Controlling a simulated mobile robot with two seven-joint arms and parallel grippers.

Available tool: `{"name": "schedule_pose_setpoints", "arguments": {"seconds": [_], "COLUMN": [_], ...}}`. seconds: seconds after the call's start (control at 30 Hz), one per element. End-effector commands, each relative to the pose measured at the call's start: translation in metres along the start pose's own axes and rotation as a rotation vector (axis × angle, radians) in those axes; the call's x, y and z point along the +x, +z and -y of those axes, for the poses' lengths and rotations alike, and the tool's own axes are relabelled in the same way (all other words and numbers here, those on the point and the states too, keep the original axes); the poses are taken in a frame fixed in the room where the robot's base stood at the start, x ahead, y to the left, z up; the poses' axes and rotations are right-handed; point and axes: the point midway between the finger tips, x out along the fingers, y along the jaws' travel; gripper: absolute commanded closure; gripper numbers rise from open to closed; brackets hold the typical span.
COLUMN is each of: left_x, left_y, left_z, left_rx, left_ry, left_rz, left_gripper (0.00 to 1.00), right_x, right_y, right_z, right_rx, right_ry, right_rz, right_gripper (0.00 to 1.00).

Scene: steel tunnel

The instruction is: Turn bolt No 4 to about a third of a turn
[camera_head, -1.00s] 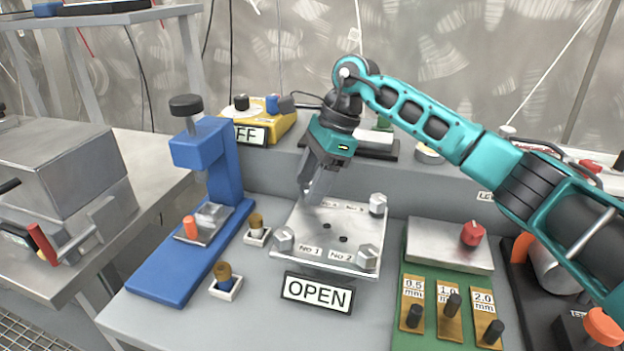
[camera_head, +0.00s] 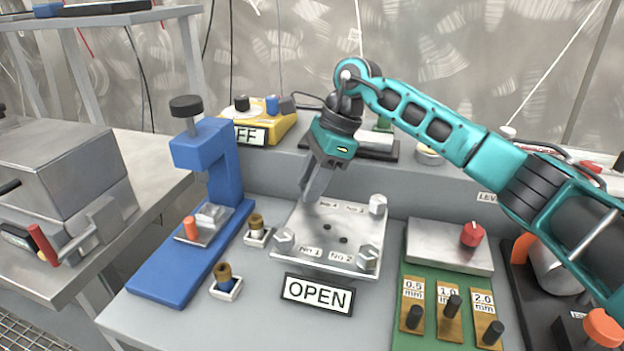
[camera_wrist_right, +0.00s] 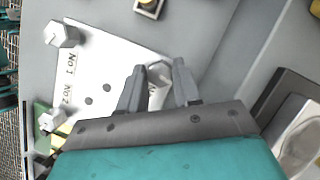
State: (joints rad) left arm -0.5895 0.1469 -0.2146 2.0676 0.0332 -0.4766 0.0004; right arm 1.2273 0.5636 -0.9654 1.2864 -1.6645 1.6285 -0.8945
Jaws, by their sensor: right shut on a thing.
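A metal plate (camera_head: 337,234) with a bolt at each corner lies on the bench. The front left bolt (camera_head: 284,240) is beside label No 1, the front right bolt (camera_head: 367,257) beside No 2. Another bolt (camera_head: 377,204) stands at the back right. My right gripper (camera_head: 312,197) points down at the back left corner and hides that bolt in the head view. In the right wrist view, the back left bolt (camera_wrist_right: 159,73), which I take as No 4, sits between the fingers, shut on it. The back labels are too blurred to read surely. My left gripper is not in view.
An OPEN sign (camera_head: 317,293) stands in front of the plate. A blue press (camera_head: 208,200) and two small holders are left. A grey box with a red knob (camera_head: 472,234) and a green board (camera_head: 405,340) are right. A raised ledge runs behind.

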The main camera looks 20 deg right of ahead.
Motion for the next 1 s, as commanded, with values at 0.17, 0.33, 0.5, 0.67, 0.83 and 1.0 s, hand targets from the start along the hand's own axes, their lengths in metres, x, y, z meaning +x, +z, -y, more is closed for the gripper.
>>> {"name": "schedule_pose_setpoints", "arguments": {"seconds": [0.17, 0.33, 0.5, 0.67, 0.83, 1.0], "left_x": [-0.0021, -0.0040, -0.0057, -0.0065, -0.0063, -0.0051], "left_y": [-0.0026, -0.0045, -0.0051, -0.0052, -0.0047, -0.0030], "left_z": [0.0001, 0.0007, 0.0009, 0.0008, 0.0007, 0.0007], "left_rx": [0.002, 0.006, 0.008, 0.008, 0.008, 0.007], "left_ry": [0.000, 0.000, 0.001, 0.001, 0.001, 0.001], "left_rz": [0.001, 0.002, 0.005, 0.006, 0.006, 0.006], "left_gripper": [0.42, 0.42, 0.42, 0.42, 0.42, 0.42], "right_x": [-0.0010, -0.0010, -0.0010, -0.0003, 0.0003, 0.0011], "right_y": [-0.0004, 0.0000, 0.0005, 0.0006, 0.0015, 0.0021], "right_z": [-0.0010, -0.0020, -0.0028, -0.0036, -0.0043, -0.0049], "right_rx": [0.103, 0.240, 0.388, 0.529, 0.678, 0.826], "right_ry": [-0.043, -0.101, -0.164, -0.222, -0.284, -0.346], "right_rz": [0.000, 0.000, -0.001, -0.001, 0.000, -0.001], "right_gripper": [0.98, 0.98, 0.98, 0.98, 0.98, 0.98]}}
